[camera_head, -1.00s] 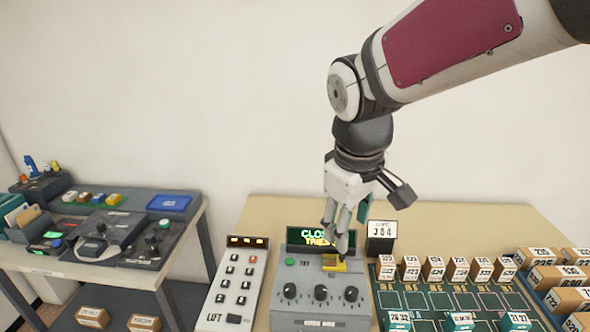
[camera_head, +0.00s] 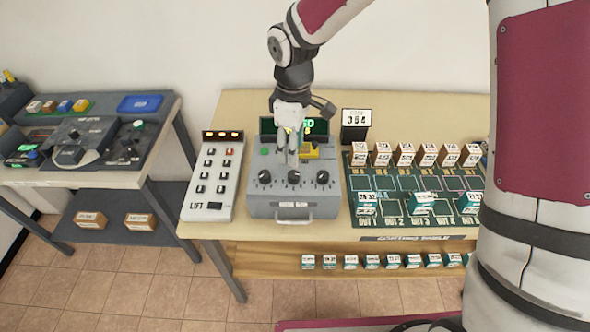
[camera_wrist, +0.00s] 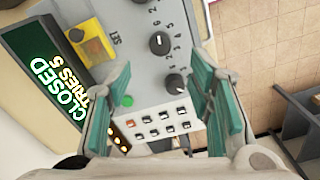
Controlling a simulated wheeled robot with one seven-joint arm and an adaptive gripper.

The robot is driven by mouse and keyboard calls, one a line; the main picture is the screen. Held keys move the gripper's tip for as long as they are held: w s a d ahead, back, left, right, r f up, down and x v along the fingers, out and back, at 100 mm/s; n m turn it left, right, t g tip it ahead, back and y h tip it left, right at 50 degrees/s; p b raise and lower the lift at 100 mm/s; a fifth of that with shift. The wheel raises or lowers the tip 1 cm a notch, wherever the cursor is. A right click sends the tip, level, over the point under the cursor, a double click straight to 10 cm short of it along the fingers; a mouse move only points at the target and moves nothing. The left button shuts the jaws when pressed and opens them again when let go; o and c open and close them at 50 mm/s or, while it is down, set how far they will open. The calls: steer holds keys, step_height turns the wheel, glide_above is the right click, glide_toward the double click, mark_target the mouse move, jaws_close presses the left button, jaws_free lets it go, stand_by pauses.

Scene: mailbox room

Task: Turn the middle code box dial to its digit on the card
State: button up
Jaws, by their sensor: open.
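The grey code box (camera_head: 262,201) stands on the table with three black dials in a row. Its middle dial (camera_head: 293,177) also shows in the wrist view (camera_wrist: 159,43), with a white pointer mark and digits around it; I cannot tell the set digit. The left dial (camera_wrist: 175,83) is below it there. The card (camera_head: 356,117) stands behind the box at right; it seems to read 364 or 384. My gripper (camera_head: 290,158) is open and empty above the box, just behind the middle dial. In the wrist view its teal fingers (camera_wrist: 160,64) are apart, the dials showing between them.
The box's display (camera_wrist: 58,85) reads CLOSED, TRIES 5. A yellow block (camera_wrist: 92,42) and a green button (camera_wrist: 127,101) are on the box top. The lift panel (camera_head: 213,176) stands left. A green board (camera_head: 400,185) with several boxes is at right.

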mark_target(294, 174)
step_height(294, 174, down, 9)
steer(key=shift+f+p, duration=0.15)
steer(key=shift+p, duration=0.45)
jaws_close()
